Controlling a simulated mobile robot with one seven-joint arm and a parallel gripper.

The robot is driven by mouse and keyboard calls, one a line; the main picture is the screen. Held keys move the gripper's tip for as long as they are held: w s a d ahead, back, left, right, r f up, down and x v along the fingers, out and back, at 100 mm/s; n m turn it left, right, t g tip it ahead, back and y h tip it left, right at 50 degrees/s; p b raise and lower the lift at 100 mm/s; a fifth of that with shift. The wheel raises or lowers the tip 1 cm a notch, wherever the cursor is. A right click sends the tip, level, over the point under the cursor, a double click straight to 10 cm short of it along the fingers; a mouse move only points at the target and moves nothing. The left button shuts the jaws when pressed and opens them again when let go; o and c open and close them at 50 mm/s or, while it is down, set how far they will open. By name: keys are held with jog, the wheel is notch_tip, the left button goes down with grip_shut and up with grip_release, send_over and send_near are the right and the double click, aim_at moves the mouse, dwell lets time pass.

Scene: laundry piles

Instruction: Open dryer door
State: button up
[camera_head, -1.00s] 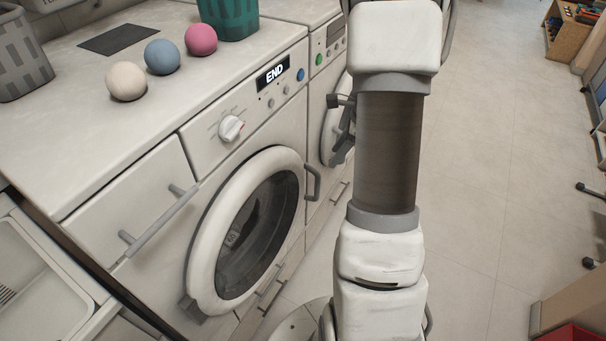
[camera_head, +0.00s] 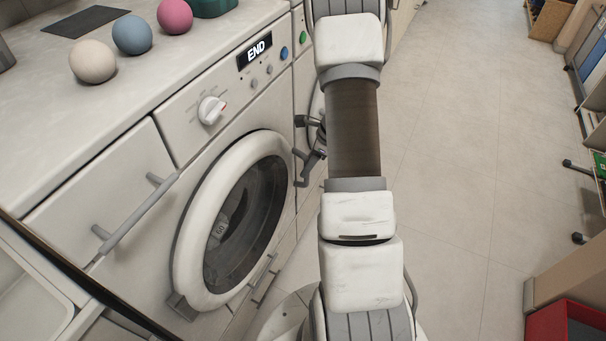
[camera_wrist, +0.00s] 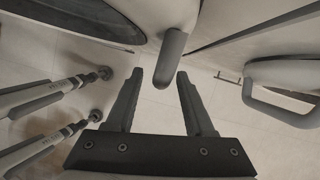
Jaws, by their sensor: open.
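The dryer (camera_head: 150,255) with the "END" display stands on the left in the head view. Its round door (camera_head: 193,222) has a white rim and dark glass and looks shut. The grey door handle (camera_head: 301,168) is on the rim's right side. My gripper (camera_head: 313,140) is beside this handle, partly hidden behind my forearm. In the wrist view my gripper (camera_wrist: 169,78) is open with nothing between its fingers. The handle (camera_wrist: 172,57) shows end-on just beyond the fingertips, roughly in line with the gap. I cannot tell whether they touch.
A second machine (camera_head: 302,75) stands beyond the dryer; another handle (camera_wrist: 270,100) is at the wrist view's right. Several balls (camera_head: 132,34) sit on the counter. Open floor (camera_head: 450,150) lies right of my arm. A red bin (camera_head: 565,322) is at lower right.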

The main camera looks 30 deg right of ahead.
jog(key=shift+b+x, duration=0.3)
jog(key=shift+x, duration=1.85)
jog(key=shift+c, duration=0.2)
grip_shut()
